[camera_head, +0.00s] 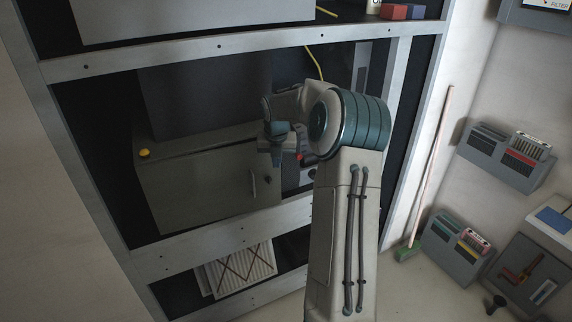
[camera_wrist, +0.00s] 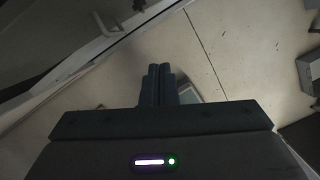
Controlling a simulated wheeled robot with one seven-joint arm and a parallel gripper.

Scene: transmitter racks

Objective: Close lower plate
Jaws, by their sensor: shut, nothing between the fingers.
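A grey front plate (camera_head: 205,185) with a small handle (camera_head: 253,183) sits in the lower bay of the rack. A thin dark gap runs along its top edge; I cannot tell whether it is fully shut. My gripper (camera_head: 277,152) is near the plate's upper right corner, and contact cannot be made out. In the wrist view my gripper (camera_wrist: 157,84) is shut and empty, with the pale floor beyond its fingertips. A dark surface with a handle-like bar (camera_wrist: 104,26) shows at the upper left there, apart from the fingers.
The rack's metal crossbeams (camera_head: 225,46) run above and below the bay. A yellow knob (camera_head: 144,153) is at the left. A white ribbed unit (camera_head: 238,268) sits below. Grey wall boxes (camera_head: 505,155) and a broom (camera_head: 408,252) stand right of the rack. Some floor is clear.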

